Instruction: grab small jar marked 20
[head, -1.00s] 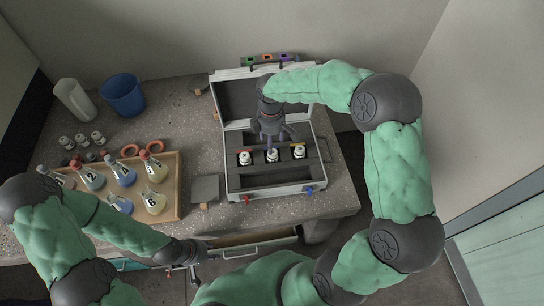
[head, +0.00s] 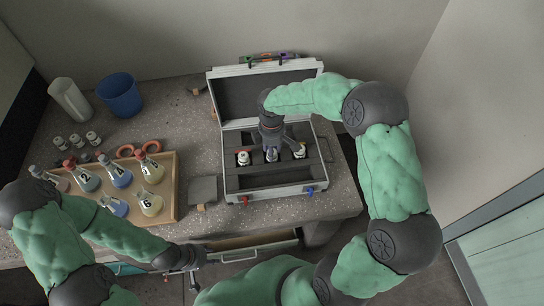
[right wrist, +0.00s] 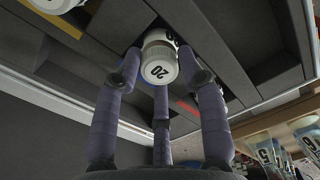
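Neighbouring jars (head: 243,158) and (head: 299,151) stand close on both sides in the dark insert. A wooden tray (head: 169,208) of numbered flasks, a blue cup (head: 120,95) and a white container (head: 70,99) are on the left. A drawer (head: 252,246) is open below the bench.

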